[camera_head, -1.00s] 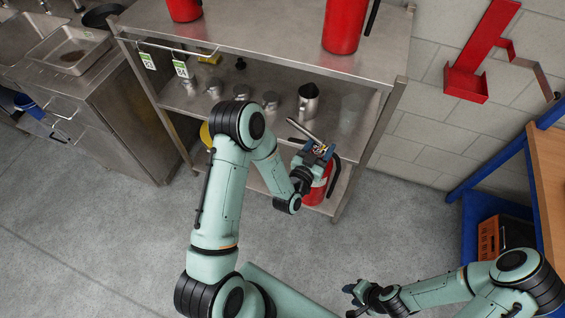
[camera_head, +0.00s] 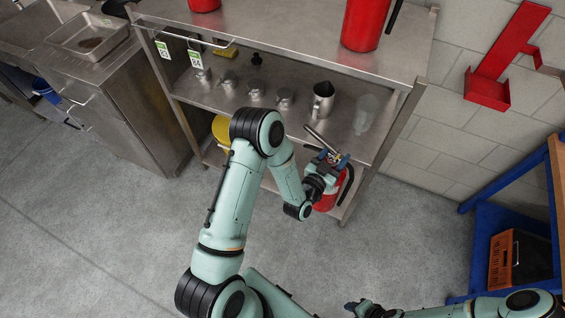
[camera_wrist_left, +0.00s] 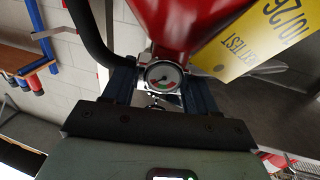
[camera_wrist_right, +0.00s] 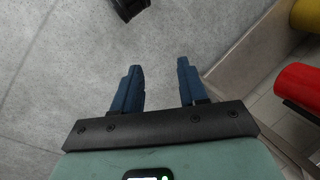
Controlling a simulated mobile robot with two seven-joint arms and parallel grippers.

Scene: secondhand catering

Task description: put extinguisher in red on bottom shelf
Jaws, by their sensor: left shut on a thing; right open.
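The red extinguisher (camera_head: 327,200) is at the right end of the steel shelf unit (camera_head: 245,101), at bottom-shelf height. My left gripper (camera_head: 330,160) is shut on its valve end. In the left wrist view the red body (camera_wrist_left: 190,25), a round gauge (camera_wrist_left: 163,76), a black hose and a yellow tag (camera_wrist_left: 262,42) show close between the fingers. I cannot tell whether its base touches the bottom shelf, since my arm hides part of it. My right gripper (camera_wrist_right: 157,88) is open and empty over the grey floor, low in the head view (camera_head: 362,308).
Two more red extinguishers stand on the top shelf, one at the right (camera_head: 366,22). The middle shelf holds metal jugs (camera_head: 323,100) and small pots. A yellow object (camera_head: 222,129) is at the bottom left. A red wall bracket (camera_head: 487,90) and blue-framed bench (camera_head: 505,168) are right.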

